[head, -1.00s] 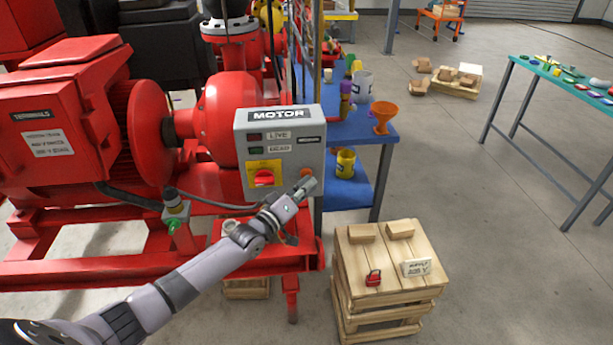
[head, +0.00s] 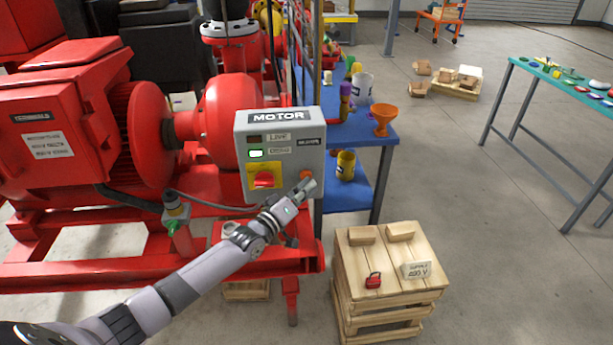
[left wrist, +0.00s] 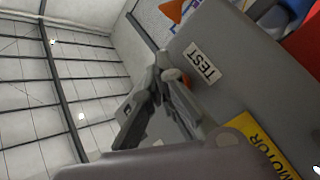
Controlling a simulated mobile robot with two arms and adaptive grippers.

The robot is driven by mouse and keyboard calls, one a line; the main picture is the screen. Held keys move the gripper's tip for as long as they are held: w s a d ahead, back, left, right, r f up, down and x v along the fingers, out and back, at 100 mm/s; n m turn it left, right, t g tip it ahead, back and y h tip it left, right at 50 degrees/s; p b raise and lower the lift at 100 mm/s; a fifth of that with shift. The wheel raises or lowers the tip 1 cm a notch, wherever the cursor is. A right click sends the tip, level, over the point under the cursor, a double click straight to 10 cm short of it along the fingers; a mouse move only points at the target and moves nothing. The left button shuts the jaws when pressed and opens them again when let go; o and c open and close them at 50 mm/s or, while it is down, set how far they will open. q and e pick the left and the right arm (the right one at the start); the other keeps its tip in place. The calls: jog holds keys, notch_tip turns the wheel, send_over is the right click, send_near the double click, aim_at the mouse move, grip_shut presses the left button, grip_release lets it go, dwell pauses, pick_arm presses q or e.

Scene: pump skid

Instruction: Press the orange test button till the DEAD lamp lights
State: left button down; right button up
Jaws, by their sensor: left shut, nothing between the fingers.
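The grey MOTOR box (head: 285,117) stands in front of the red pump. Its DEAD lamp (head: 255,153) is lit bright greenish white, and the LIVE lamp (head: 255,138) above is dark. The orange test button (head: 306,174) is at the lower right of the box face, partly hidden by my left gripper (head: 306,186). That gripper is shut and empty, its tips at the button. In the left wrist view the fingers (left wrist: 163,80) are together beside the orange button (left wrist: 186,78), close to the TEST label (left wrist: 201,62); contact is hard to tell. My right gripper is out of view.
A red rotary switch (head: 264,180) on a yellow plate sits left of the button. A wooden crate (head: 388,280) with a red padlock (head: 373,280) and a small card (head: 417,270) stands at lower right. A blue shelf (head: 350,194) stands behind the box.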

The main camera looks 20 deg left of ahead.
pick_arm(q)
jog(key=shift+s+d+p, duration=0.35)
jog(key=shift+s, duration=0.2)
jog(key=s+d+p, duration=0.1)
jog(key=s+p, duration=0.1)
jog(key=s, duration=0.1)
jog(key=s+d+p, duration=0.1)
jog(key=shift+s+d+p, duration=0.15)
jog(key=shift+d+p, duration=0.15)
jog(key=shift+p, duration=0.1)
dwell(0.6)
